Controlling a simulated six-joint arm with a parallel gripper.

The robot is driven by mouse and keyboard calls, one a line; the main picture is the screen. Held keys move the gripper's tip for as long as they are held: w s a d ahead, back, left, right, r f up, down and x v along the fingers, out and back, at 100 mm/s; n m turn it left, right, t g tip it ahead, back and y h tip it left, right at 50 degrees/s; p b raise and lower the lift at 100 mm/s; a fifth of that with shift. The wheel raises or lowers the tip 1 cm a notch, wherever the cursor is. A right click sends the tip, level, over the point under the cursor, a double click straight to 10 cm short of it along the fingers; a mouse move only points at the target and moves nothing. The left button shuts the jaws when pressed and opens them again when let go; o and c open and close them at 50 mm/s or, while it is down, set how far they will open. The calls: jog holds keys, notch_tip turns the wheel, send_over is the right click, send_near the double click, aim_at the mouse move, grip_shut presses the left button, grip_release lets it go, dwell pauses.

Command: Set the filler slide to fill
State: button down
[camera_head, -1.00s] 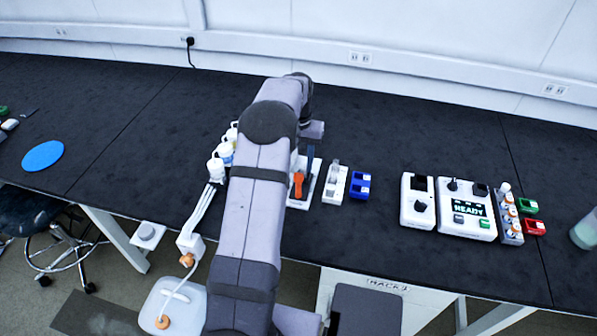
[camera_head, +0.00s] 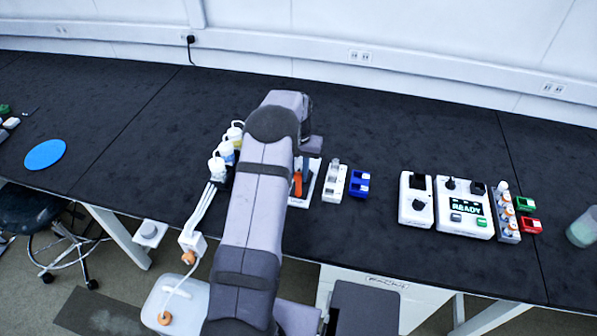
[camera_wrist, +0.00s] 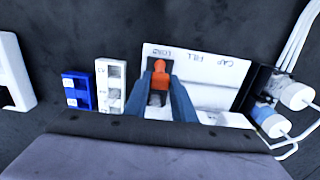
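The filler (camera_head: 311,185) is a white panel on the dark bench, partly hidden by my arm in the head view. In the wrist view the filler panel (camera_wrist: 212,92) carries the marks LOAD, FILL and CAP in a row. Its orange slide handle (camera_wrist: 161,76) stands at the LOAD mark; it also shows in the head view (camera_head: 298,186). My gripper (camera_wrist: 160,80) has its two blue fingers on either side of the handle. The fingers look open around it, with a slight gap at the left finger; contact at the right one is unclear.
A white block with square wells (camera_head: 334,181) and a blue holder (camera_head: 359,184) stand beside the filler. Capped bottles (camera_wrist: 292,92) with white tubes stand on its other side. A device reading READY (camera_head: 465,208) is farther right. The bench behind is clear.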

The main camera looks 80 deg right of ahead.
jog(key=w+b, duration=0.1)
jog(key=w, duration=0.6)
jog(key=shift+w, duration=0.25)
jog(key=c, duration=1.5)
grip_release()
jog(key=shift+r, duration=0.15)
jog(key=shift+r+b, duration=1.15)
jog(key=shift+r, duration=2.4)
